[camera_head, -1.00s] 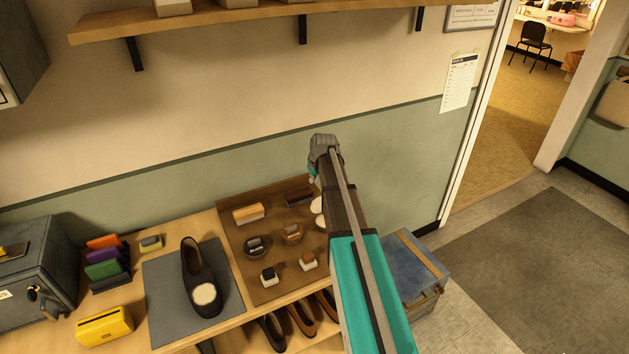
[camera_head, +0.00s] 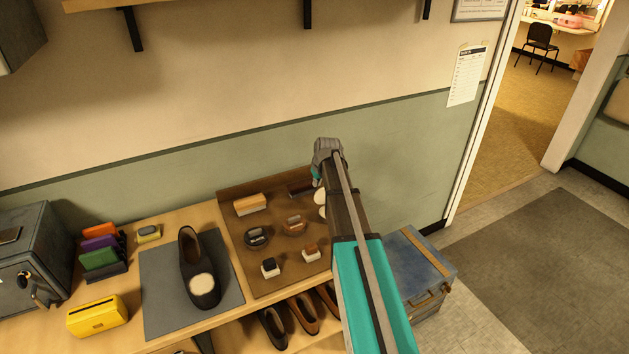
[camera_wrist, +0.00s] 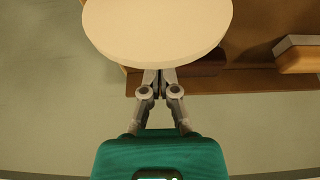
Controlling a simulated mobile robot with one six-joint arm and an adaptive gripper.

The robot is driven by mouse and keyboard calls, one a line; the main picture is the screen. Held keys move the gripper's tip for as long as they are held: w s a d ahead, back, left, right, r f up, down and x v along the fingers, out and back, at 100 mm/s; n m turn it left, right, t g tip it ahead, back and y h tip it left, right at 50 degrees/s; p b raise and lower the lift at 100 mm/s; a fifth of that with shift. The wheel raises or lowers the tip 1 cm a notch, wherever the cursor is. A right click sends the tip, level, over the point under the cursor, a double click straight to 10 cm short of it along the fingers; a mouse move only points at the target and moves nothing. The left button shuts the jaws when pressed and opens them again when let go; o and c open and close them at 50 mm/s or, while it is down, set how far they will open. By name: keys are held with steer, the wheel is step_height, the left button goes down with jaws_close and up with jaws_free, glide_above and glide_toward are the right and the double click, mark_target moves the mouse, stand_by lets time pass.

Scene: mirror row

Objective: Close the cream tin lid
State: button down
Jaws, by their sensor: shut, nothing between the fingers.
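A large round cream-coloured disc (camera_wrist: 158,30) fills the top of the wrist view, close to the camera. It looks like the cream tin's lid, but I cannot be sure. My gripper (camera_wrist: 158,75) is shut and empty, with its fingertips at the disc's lower edge; whether they touch is unclear. In the head view my gripper (camera_head: 327,150) is over the back right of the brown board. Pale round shapes, one of them a pale disc (camera_head: 320,197), show beside my arm, which partly hides them. The tin's body and hinge cannot be made out.
The brown board (camera_head: 270,278) carries brushes, a dark tin (camera_head: 256,237), a brown tin (camera_head: 293,224) and small jars. A black shoe (camera_head: 203,285) lies on a grey mat (camera_head: 160,310) to the left. A blue chest (camera_head: 418,268) stands at right. The wall is close behind.

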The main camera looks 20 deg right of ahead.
steer(key=shift+s, duration=0.9)
